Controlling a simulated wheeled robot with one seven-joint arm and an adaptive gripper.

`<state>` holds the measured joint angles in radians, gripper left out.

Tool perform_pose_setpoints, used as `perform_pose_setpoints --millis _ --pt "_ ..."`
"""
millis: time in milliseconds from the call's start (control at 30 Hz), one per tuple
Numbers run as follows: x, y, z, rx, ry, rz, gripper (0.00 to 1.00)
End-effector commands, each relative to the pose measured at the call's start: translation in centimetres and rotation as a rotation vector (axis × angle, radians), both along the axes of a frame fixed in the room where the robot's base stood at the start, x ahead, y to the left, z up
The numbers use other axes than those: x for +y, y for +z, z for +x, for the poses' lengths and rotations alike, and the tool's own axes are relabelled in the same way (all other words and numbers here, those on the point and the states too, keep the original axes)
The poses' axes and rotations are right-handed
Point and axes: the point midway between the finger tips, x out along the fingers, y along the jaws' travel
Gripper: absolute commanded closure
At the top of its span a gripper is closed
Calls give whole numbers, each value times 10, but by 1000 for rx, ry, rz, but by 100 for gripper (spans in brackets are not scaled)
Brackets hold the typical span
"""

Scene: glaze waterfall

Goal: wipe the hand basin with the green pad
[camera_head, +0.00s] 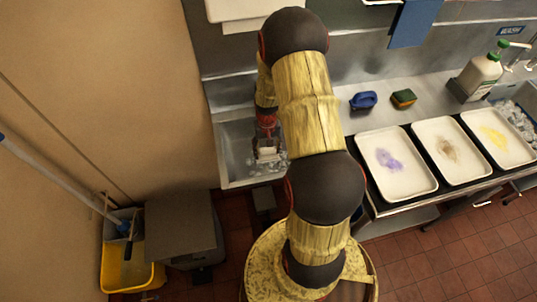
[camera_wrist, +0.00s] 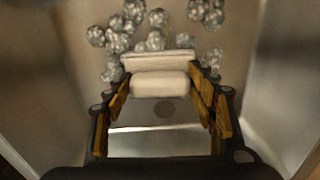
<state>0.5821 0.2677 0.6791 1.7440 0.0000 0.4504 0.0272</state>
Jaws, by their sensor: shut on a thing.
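The steel hand basin (camera_head: 234,155) is at the left end of the counter, and my arm covers its right part. My gripper (camera_head: 267,148) is down at the basin. In the wrist view my gripper (camera_wrist: 160,82) has its fingers on both sides of a whitish block (camera_wrist: 160,84), shut on it. The block is above the basin floor near the round drain (camera_wrist: 165,110); I cannot tell if it touches. A green-and-yellow pad (camera_head: 403,98) lies on the counter behind the trays, away from my gripper.
Several grey crumpled balls (camera_wrist: 118,42) lie in the basin beyond the block. A blue brush-like thing (camera_head: 363,100) is left of the pad. Stained trays (camera_head: 397,185) line the counter front. A soap bottle (camera_head: 478,76) stands at right. A yellow bucket (camera_head: 128,275) is on the floor.

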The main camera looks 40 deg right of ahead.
Motion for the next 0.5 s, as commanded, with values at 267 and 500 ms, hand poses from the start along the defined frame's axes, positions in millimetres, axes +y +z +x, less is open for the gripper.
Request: perform_pose_setpoints --millis 267,500 --pt "-5 -1 8 -1 0 -1 64" --pt "-14 -1 24 0 0 0 64"
